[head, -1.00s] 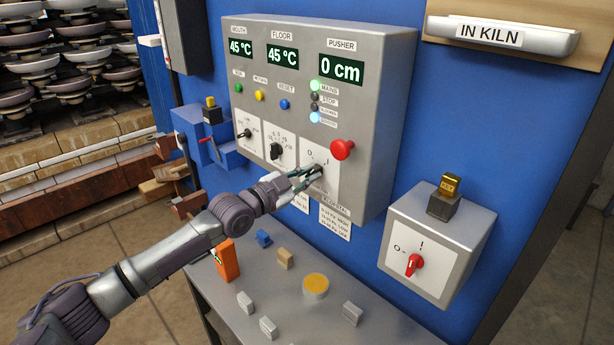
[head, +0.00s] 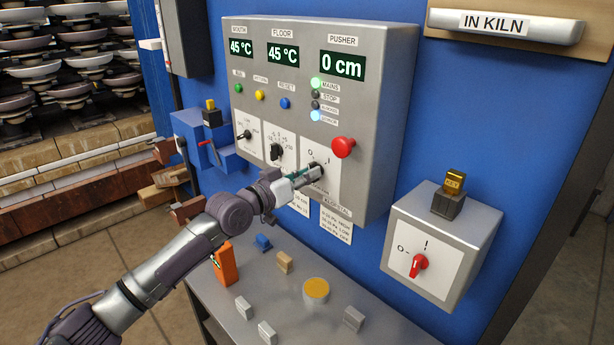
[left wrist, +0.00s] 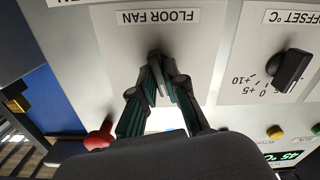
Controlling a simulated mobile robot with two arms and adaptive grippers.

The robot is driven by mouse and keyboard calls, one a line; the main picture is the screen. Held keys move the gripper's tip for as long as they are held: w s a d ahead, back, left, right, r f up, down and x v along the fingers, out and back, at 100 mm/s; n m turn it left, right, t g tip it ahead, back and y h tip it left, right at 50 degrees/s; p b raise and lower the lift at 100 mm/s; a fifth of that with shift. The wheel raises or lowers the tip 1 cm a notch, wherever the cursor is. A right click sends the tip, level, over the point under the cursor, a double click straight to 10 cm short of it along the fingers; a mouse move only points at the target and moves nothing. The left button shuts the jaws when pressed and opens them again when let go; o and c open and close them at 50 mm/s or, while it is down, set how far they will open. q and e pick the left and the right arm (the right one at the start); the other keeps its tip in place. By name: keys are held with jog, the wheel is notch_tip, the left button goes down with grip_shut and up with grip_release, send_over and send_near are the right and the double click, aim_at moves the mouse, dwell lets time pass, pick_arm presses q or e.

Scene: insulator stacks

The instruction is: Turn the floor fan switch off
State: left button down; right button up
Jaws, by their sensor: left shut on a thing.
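The floor fan switch is a dark knob on a white plate (head: 323,187) at the lower right of the grey control box (head: 375,120). In the head view, marks 0 and I show above the knob. My left gripper (head: 312,173) reaches it from the lower left, its fingers closed around the knob. In the left wrist view, which is upside down, the FLOOR FAN label (left wrist: 158,17) is readable and the gripper (left wrist: 160,68) is shut on the floor fan switch (left wrist: 163,82). The fingers hide most of the knob, so its pointing direction is unclear. My right gripper is out of view.
A red mushroom button (head: 343,148) is just right of the fan switch. The offset knob (head: 276,151) is on its left. A smaller box with a red switch (head: 419,265) hangs at right. The bench below (head: 345,290) holds several small blocks.

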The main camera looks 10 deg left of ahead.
pick_arm(q)
jog(key=n, duration=0.2)
jog(key=r+n, duration=0.1)
jog(key=n, duration=0.2)
jog(key=shift+p, duration=0.35)
dwell(0.4)
jog(key=c, duration=1.2)
grip_release()
jog(key=shift+w, duration=0.1)
jog(key=v, duration=1.1)
jog(key=shift+s+f, duration=0.25)
jog(key=shift+f, duration=0.15)
jog(key=shift+a, duration=0.15)
